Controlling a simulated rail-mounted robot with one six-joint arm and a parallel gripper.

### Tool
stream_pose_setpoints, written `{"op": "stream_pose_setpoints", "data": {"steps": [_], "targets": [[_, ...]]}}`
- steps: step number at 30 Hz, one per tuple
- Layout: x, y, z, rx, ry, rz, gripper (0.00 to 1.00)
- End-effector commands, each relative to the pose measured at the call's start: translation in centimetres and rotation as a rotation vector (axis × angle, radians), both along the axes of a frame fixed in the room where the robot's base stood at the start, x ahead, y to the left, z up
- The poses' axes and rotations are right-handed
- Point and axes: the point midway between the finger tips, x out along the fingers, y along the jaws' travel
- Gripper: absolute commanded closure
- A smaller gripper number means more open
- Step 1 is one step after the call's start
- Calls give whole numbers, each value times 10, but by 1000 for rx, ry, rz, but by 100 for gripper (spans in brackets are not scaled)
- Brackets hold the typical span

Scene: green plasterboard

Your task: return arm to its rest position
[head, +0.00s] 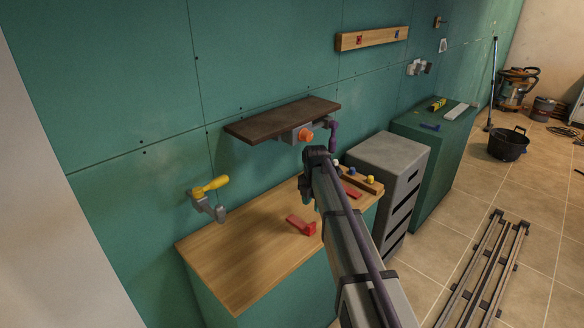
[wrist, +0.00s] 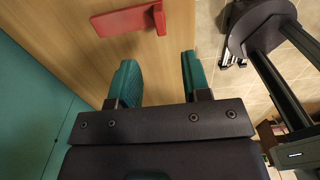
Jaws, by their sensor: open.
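My arm reaches up from the bottom right of the head view, its far end over the wooden worktop (head: 240,250). In the wrist view my gripper (wrist: 158,78) is open, with two green-padded fingers apart and nothing between them. Its fingers are not clearly visible in the head view, where the wrist end hides part of the worktop. A red L-shaped piece (head: 300,225) lies on the worktop, left of my arm; it also shows in the wrist view (wrist: 125,21), beyond the fingertips and apart from them.
A dark shelf (head: 280,120) juts from the green wall above the worktop. A yellow-handled tool (head: 211,185) sits on a wall holder at left. A wooden block with coloured knobs (head: 360,180) and a grey drawer unit (head: 390,155) stand right of my wrist. Rails lie on the tiled floor.

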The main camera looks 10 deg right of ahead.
Motion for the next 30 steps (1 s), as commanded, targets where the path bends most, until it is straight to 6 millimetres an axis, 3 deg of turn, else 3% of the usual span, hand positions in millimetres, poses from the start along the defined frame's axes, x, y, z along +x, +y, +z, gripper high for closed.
{"op": "stream_pose_setpoints", "data": {"steps": [2, 5, 8, 11, 15, 18, 21, 23, 30], "targets": [[0, 0, 0, 0, 0, -57, 56], [-2, 0, 0, 0, 0, -292, 56], [-33, 2, 0, 0, 1, -705, 56], [-88, 6, 0, -1, 1, -1182, 56], [-178, 15, 0, -1, 1, -1788, 56], [-243, 22, 0, -1, 0, -2111, 56], [-284, 26, 0, -1, 0, -2206, 56], [-298, 28, 0, -1, 0, -2199, 56], [-300, 31, 0, -1, 0, -2189, 56]]}}
